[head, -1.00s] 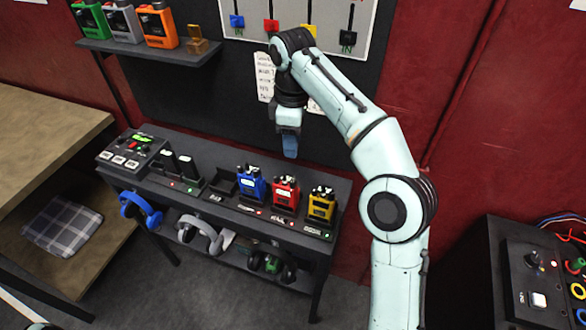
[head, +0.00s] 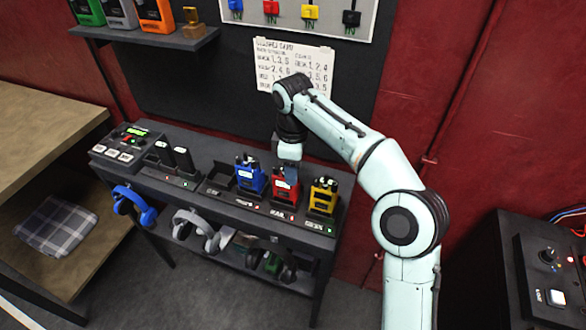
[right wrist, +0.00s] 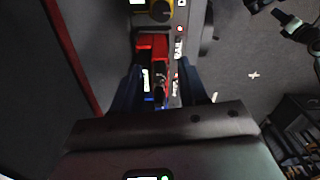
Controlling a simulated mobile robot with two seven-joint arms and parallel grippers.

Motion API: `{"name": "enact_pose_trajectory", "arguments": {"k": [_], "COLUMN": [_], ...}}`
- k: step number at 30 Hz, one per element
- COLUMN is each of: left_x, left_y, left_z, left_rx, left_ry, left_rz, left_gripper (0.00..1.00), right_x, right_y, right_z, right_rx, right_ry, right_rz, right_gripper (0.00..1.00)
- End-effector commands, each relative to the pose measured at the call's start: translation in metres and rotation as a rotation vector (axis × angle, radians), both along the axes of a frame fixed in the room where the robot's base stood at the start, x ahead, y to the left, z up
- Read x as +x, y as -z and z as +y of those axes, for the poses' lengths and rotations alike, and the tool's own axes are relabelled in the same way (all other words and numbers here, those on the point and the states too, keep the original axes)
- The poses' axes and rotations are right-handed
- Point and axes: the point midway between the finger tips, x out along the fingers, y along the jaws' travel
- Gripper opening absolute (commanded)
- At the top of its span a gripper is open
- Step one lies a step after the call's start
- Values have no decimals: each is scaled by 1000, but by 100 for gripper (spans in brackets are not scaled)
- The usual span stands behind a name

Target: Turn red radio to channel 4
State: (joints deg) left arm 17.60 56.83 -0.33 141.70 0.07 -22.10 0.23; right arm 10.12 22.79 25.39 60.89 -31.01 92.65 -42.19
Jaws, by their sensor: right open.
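The red radio (head: 285,188) stands upright in a charger slot on the dark console, between the blue radio (head: 250,177) and the yellow radio (head: 323,196). My right gripper (head: 291,172) is directly above the red radio, its blue fingertips at the radio's top. In the right wrist view the red radio (right wrist: 152,50) lies between the two open blue fingers (right wrist: 165,92), with its dark knobs between them. I cannot tell whether the fingers touch it. The channel number is not legible. My left gripper is not in view.
A control box (head: 128,143) and dark handsets (head: 172,158) sit at the console's left. Blue headphones (head: 135,203) and grey headphones (head: 196,229) hang along its front. A written card (head: 290,64) is on the wall behind. A dark panel (head: 545,275) stands at right.

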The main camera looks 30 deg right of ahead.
Motion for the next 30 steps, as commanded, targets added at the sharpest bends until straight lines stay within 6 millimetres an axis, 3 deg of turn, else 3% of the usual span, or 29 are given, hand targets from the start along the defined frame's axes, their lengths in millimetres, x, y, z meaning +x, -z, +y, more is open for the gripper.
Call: {"name": "enact_pose_trajectory", "arguments": {"k": [3,7,15,24,30], "left_x": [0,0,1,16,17], "left_y": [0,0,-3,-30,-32], "left_z": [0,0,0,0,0], "left_rx": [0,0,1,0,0], "left_ry": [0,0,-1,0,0], "left_rz": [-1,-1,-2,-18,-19], "left_gripper": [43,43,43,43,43], "right_x": [0,0,0,1,0], "right_y": [0,0,-1,-4,0], "right_z": [0,0,0,0,0], "right_rx": [0,0,-1,-3,-1], "right_ry": [0,0,16,293,354], "right_rz": [0,0,1,0,0], "right_gripper": [43,0,0,0,0]}}
